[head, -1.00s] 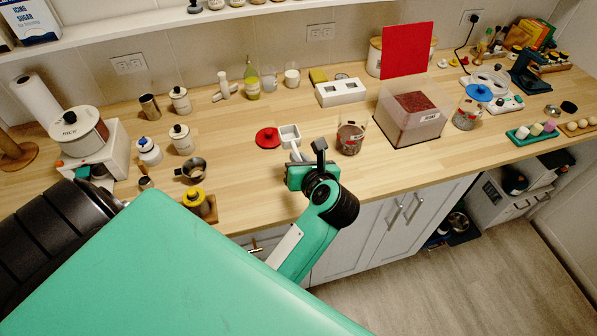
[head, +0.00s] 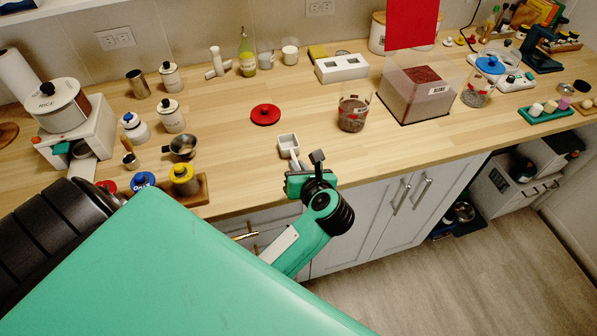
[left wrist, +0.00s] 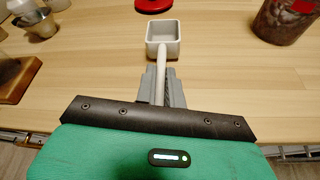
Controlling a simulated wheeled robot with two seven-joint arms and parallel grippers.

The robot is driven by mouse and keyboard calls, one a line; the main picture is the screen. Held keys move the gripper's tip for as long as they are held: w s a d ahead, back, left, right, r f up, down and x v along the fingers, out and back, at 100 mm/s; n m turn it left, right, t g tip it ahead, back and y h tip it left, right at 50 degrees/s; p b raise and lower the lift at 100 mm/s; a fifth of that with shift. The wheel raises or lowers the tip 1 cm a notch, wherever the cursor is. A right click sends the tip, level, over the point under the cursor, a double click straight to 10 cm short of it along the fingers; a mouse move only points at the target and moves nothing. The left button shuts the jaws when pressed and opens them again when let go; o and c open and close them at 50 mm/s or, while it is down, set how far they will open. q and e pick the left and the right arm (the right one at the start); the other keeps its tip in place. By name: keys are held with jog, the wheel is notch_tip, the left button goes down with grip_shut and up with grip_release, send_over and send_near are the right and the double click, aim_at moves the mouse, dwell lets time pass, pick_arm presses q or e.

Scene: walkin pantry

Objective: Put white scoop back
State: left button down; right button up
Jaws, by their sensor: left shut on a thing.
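The white scoop (head: 288,144) has a square cup and a thin handle. It is in front of the red lid on the wooden counter, cup pointing away from me. My left gripper (head: 299,168) is shut on its handle. In the left wrist view the scoop's cup (left wrist: 163,36) is upright and open at the top, with the handle running back between the grey fingers (left wrist: 162,88). I cannot tell whether the cup touches the counter. My right gripper is not in view.
A red lid (head: 265,114) lies behind the scoop. A clear jar (head: 352,113) stands to its right, then a clear bin (head: 415,100) of red contents with its red lid (head: 411,22) raised. A wooden block (head: 196,192) with a yellow-topped jar stands left, near the counter's front edge.

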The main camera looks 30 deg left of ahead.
pick_arm(q)
jog(key=shift+f, duration=0.1)
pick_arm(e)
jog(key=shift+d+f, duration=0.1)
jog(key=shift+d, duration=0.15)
pick_arm(q)
jog(key=shift+f, duration=0.3)
jog(key=c, duration=1.5)
grip_release()
jog(key=shift+r, duration=0.1)
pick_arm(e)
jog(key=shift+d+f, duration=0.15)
pick_arm(q)
jog(key=shift+r, duration=0.1)
